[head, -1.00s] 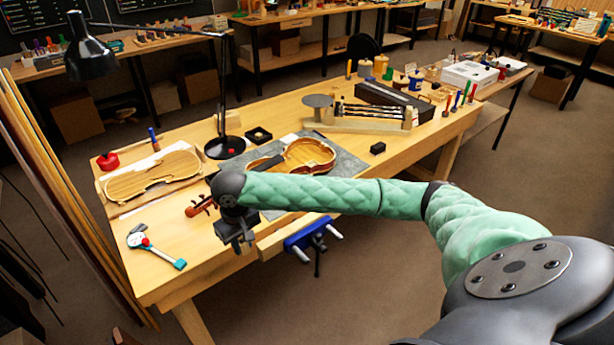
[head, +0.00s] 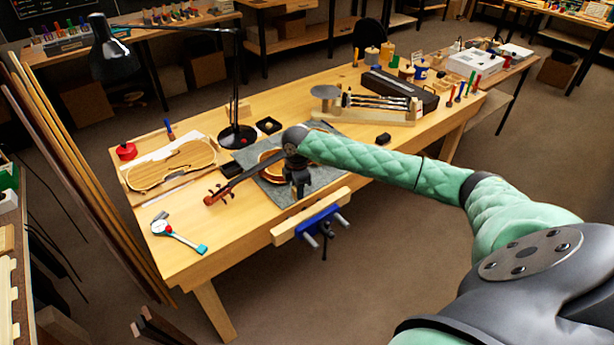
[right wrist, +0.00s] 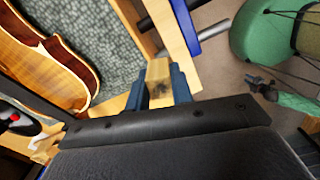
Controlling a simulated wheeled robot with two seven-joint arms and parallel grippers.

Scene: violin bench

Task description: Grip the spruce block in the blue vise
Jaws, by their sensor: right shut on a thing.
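The blue vise (head: 321,222) is on the front edge of the bench, with a pale wooden jaw board (head: 288,232). It also shows at the top of the right wrist view (right wrist: 183,22). My right gripper (head: 299,190) is above the bench just behind the vise, over the grey mat's front part. In the right wrist view its blue fingers (right wrist: 159,88) are shut on the small light-wood spruce block (right wrist: 158,73). The block appears apart from the vise; the height gap is hard to judge. In the head view the block cannot be made out. My left gripper is out of view.
A violin body (head: 268,160) lies on the grey mat (head: 328,180), partly hidden by my right arm. A violin front (head: 170,167), a black lamp (head: 238,136) and a teal-handled tool (head: 180,235) are to the left. The bench's front right is mostly clear.

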